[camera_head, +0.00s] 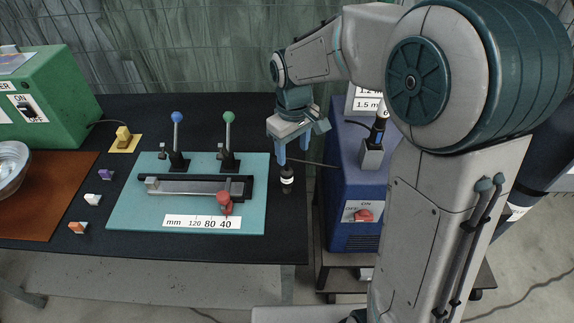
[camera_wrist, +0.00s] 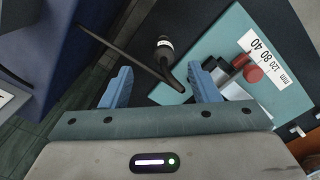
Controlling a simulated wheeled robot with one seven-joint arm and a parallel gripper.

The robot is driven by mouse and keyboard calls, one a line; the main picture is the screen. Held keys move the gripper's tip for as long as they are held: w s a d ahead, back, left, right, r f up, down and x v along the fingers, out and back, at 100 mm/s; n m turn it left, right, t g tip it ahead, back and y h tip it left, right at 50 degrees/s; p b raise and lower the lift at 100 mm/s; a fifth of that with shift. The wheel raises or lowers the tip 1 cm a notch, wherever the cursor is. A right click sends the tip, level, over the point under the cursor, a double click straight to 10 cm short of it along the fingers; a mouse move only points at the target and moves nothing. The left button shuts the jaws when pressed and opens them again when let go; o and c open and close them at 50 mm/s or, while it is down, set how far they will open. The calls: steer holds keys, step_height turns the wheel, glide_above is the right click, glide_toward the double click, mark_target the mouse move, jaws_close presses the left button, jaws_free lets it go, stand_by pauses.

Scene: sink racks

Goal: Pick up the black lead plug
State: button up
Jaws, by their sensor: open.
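The black lead plug (camera_head: 287,178) stands at the right edge of the black tabletop, dark with a white band. In the wrist view the plug (camera_wrist: 165,50) shows between and beyond the fingertips, with a dark cable (camera_wrist: 130,55) near it. My gripper (camera_head: 299,143) is open and empty, pointing down just above the plug. In the wrist view its blue fingers (camera_wrist: 160,69) are spread apart, and the plug is not clasped. In the head view a finger comes close to the plug's top; I cannot tell whether they touch.
A teal board (camera_head: 125,215) with blue- and green-knobbed levers and a red knob lies left of the plug. A blue machine (camera_head: 350,195) with a red switch stands right, holding a similar dark plug (camera_head: 380,120) in its socket. A green box (camera_head: 60,110) stands far left.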

mark_target(288, 170)
steer(key=shift+w+a+f, duration=0.15)
steer(key=shift+w+a, duration=0.2)
steer(key=shift+a, duration=0.1)
steer(key=shift+w+a+f+n, duration=0.1)
steer(key=shift+f+n, duration=0.15)
steer(key=shift+n, duration=0.05)
step_height(288, 170, down, 8)
steer(key=shift+r+p, duration=0.1)
steer(key=shift+p, duration=0.2)
steer(key=shift+w+a+f+p, duration=0.1)
steer(key=shift+f+p, duration=0.2)
steer(key=shift+f, duration=1.1)
steer(key=shift+w+a+f+p, duration=0.1)
steer(key=shift+f+p, duration=0.2)
steer(key=shift+f, duration=1.1)
steer(key=c, duration=1.1)
